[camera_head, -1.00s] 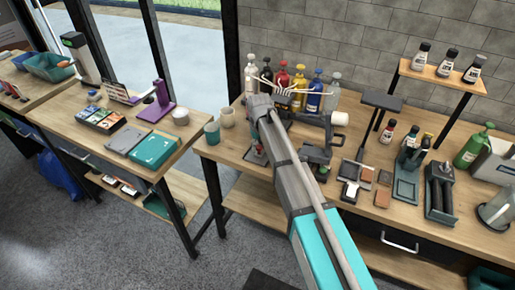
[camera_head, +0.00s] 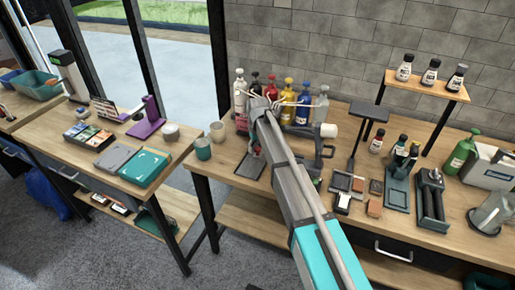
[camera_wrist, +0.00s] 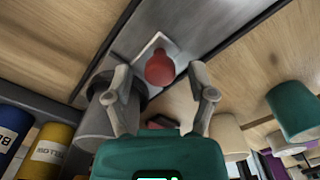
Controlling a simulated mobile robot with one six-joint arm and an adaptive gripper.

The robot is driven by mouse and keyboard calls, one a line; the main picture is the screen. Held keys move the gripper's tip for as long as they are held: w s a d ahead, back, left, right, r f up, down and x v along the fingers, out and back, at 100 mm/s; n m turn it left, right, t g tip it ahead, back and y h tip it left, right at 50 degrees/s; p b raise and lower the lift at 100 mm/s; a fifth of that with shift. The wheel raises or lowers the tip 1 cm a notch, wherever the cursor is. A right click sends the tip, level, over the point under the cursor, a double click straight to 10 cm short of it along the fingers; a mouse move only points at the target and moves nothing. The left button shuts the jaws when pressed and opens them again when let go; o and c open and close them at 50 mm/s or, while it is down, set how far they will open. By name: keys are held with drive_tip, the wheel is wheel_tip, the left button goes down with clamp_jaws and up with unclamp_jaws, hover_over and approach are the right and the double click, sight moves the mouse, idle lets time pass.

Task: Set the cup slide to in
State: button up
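In the wrist view a red knob (camera_wrist: 160,66) stands on a small pale plate fixed to a grey metal strip (camera_wrist: 190,30); this looks like the cup slide's handle, but I cannot tell its position. My gripper (camera_wrist: 160,72) is open, with its two fingers apart on either side of the knob in the picture. I cannot tell whether they touch it. In the head view, the machine (camera_head: 326,152) with a white roller stands behind my arm, and a dark flat plate (camera_head: 249,166) shows left of the arm. My gripper is mostly hidden there.
A teal cup (camera_head: 203,149) and a beige cup (camera_head: 217,132) stand left of the machine. Several coloured bottles (camera_head: 306,104) line up behind it. Small blocks (camera_head: 342,203) and tool holders (camera_head: 397,192) lie to the right. A gap separates the left table (camera_head: 60,150).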

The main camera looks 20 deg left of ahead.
drive_tip(key=shift+s, duration=0.2)
drive_tip(key=s, duration=0.8)
drive_tip(key=shift+s+a, duration=0.3)
drive_tip(key=shift+s, duration=0.05)
drive_tip(key=shift+w+a+r+p, duration=0.1)
drive_tip(key=shift+r+p, duration=0.5)
wheel_tip(320, 180, up, 13)
drive_tip(key=s+p, duration=0.3)
drive_tip(key=p, duration=0.9)
drive_tip(key=shift+f+p, duration=0.2)
drive_tip(key=shift+p, duration=0.15)
drive_tip(key=shift+a, duration=0.1)
drive_tip(key=shift+w, duration=0.1)
drive_tip(key=shift+w+d, duration=0.2)
drive_tip(key=shift+w, duration=2)
